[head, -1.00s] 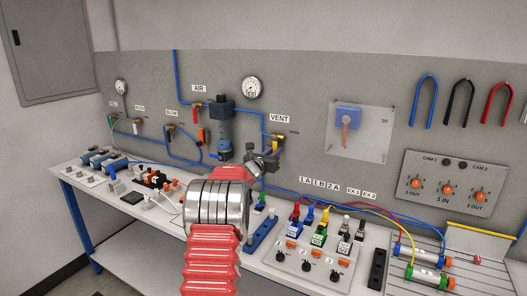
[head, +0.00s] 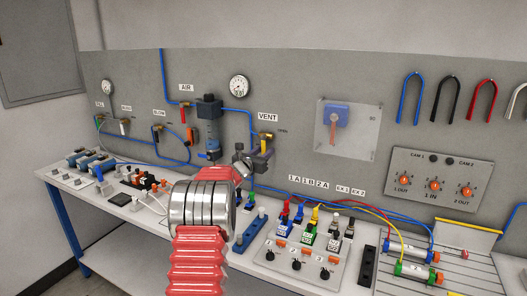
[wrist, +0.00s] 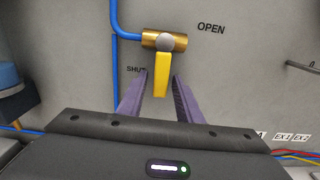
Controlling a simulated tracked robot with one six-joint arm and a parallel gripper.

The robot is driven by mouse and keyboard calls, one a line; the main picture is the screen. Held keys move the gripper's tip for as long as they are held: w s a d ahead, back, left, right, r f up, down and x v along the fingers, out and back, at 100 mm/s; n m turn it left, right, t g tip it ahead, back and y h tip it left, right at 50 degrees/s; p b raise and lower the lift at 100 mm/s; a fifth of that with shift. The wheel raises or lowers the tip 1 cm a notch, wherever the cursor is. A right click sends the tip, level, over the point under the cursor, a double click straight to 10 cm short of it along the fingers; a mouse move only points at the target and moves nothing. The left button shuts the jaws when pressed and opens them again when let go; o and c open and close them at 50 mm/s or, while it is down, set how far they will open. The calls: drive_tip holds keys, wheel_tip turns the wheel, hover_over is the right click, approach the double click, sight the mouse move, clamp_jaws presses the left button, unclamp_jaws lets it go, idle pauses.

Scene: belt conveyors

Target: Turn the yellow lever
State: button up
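The yellow lever (wrist: 161,75) hangs straight down from a brass valve (wrist: 158,41) on the grey wall panel in the wrist view. The word SHUT is left of the lever, partly hidden by a finger, and OPEN is at upper right. My gripper (wrist: 162,80) is open, with one purple finger on each side of the lever's lower part. Gaps show between the lever and both fingers in this view. In the head view the lever (head: 266,136) shows small under the VENT label, with my gripper just below it and partly covering it.
A blue air hose (wrist: 114,70) runs down the panel left of the valve. Other valves, a gauge (head: 239,86) and a dark filter unit (head: 209,125) are to the left. A bench with plugs and a control box (head: 297,255) lies below.

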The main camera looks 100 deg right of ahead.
drive_tip(key=shift+r, duration=0.15)
drive_tip(key=shift+w, duration=0.1)
drive_tip(key=shift+w+a+r, duration=0.1)
drive_tip(key=shift+w+a, duration=0.2)
drive_tip(key=shift+a, duration=0.05)
drive_tip(key=v, duration=1.3)
drive_tip(key=shift+s, duration=0.15)
idle(0.5)
